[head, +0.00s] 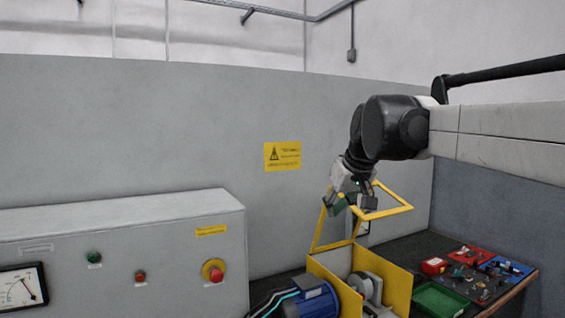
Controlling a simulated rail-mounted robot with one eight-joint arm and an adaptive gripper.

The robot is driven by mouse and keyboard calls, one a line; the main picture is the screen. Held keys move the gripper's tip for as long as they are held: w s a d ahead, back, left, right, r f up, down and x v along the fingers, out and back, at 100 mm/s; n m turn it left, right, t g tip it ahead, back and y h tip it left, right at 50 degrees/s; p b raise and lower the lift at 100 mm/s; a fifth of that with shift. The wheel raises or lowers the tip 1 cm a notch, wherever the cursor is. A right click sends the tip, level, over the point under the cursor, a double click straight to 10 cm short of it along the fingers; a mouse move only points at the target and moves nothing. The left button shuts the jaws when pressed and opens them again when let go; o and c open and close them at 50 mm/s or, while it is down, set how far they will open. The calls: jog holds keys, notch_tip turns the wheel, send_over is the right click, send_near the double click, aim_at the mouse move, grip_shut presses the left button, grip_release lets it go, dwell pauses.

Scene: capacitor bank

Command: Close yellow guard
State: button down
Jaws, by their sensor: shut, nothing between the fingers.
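The yellow guard (316,235) is a frame of yellow bars, raised above a yellow-sided housing (397,285). Its upper part juts out to the right, so the top of the housing is uncovered. A grey wheel-like part (366,287) shows between the yellow sides. My gripper (350,203) is at the raised guard, by its upper bars, and overlaps them in the picture. It is shut with nothing held. I cannot tell whether it touches the guard.
A blue motor (312,300) with cables stands left of the housing. A grey control cabinet (120,250) with buttons is further left. On the right, a dark bench (423,246) bears a green tray (440,299), a red box (434,266) and small parts. A grey wall stands behind.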

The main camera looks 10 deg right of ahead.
jog(key=w+d+r+p, duration=0.35)
jog(key=w+r, duration=0.25)
jog(key=w, duration=0.2)
jog(key=w+d+r+p, duration=0.2)
jog(key=w+d+r, duration=0.3)
jog(key=w, duration=0.4)
jog(key=w+d+r+n+y+p, duration=0.1)
jog(key=w+d+p, duration=0.1)
jog(key=w+d, duration=0.4)
jog(key=w+d+r+n+p, duration=0.1)
jog(key=w+d+r+p, duration=0.15)
jog(key=w+d, duration=0.25)
jog(key=shift+t, duration=0.3)
jog(key=x, duration=0.5)
jog(key=p+x, duration=0.1)
jog(key=x, duration=0.4)
jog(key=shift+s+f, duration=0.15)
jog(key=shift+f, duration=0.15)
jog(key=shift+s+f, duration=0.1)
jog(key=shift+f, duration=0.2)
jog(key=shift+s+d+f, duration=0.15)
jog(key=shift+s+f, duration=0.15)
jog(key=shift+s, duration=0.25)
jog(key=shift+s+d+f, duration=0.1)
jog(key=shift+s+f, duration=0.2)
jog(key=shift+f, duration=0.2)
jog(key=shift+s+d+f, duration=0.1)
jog(key=shift+s+f, duration=0.15)
jog(key=shift+f, duration=0.2)
